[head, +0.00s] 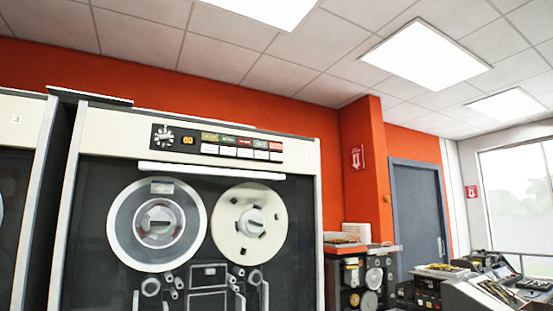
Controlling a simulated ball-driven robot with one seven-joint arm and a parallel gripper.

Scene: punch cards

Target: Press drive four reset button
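A large tape drive (300,160) with a cream top and dark front fills the left middle of the head view. Its black control panel (198,147) holds a round dial (163,135), a small orange display (187,140), a row of coloured indicators and, below them, a row of pale buttons (244,153). The rightmost tile in the upper row is pinkish red (275,146). The labels are too small to read, so I cannot tell which is reset. No drive number is legible on this cabinet. My gripper is not in view.
Another cabinet marked 3 (17,119) stands at the left edge, beside a narrow dark gap. To the right are a low equipment unit (347,283), a grey door (417,215) and a console (490,295) by the window. An orange wall rises behind.

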